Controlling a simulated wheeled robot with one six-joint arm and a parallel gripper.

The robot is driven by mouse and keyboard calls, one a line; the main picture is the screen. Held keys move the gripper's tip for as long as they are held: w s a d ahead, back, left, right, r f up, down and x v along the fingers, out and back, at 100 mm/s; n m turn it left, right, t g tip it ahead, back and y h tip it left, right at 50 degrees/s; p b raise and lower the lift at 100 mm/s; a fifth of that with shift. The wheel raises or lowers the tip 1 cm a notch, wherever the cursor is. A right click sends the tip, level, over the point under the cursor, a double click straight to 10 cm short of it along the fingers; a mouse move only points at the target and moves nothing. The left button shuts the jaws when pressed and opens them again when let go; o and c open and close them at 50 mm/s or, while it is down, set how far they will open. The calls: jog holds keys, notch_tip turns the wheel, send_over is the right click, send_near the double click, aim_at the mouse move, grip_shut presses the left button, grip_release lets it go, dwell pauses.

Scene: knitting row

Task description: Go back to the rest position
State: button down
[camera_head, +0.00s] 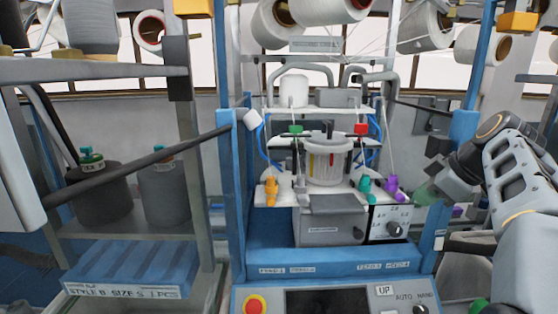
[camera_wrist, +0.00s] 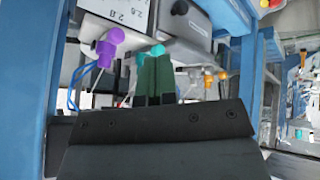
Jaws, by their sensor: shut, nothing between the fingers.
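My gripper (camera_head: 424,194) is at the right side of the blue-framed knitting machine, beside its right post. Its dark green fingers show in the wrist view (camera_wrist: 155,76), pressed together with nothing between them. My arm comes in from the right edge of the head view. The purple knob (camera_head: 394,187) and teal knob (camera_head: 366,187) on the machine are to the left of my gripper. In the wrist view, the purple knob (camera_wrist: 110,46) is left of the fingers, and a teal knob is partly hidden behind them.
The machine's blue right post (camera_head: 462,140) stands close to my arm. A dial box (camera_head: 391,222) sits below the knobs. An orange knob (camera_head: 271,186) is on the machine's left side. A control panel with a red button (camera_head: 254,306) is at the front.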

jog(key=s+a+f+m+g+h, duration=0.1)
jog(key=s+a+f+m+h, duration=0.1)
jog(key=f+m, duration=0.45)
jog(key=s+a+f+m+g+h, duration=0.1)
jog(key=s+a+f+m, duration=0.15)
jog(key=f+m, duration=0.35)
jog(key=s+a+f+n, duration=0.2)
jog(key=s+a+f, duration=0.6)
jog(key=a, duration=0.3)
jog(key=shift+s+a+f, duration=0.2)
jog(key=shift+s+f, duration=0.05)
jog(key=shift+f, duration=0.55)
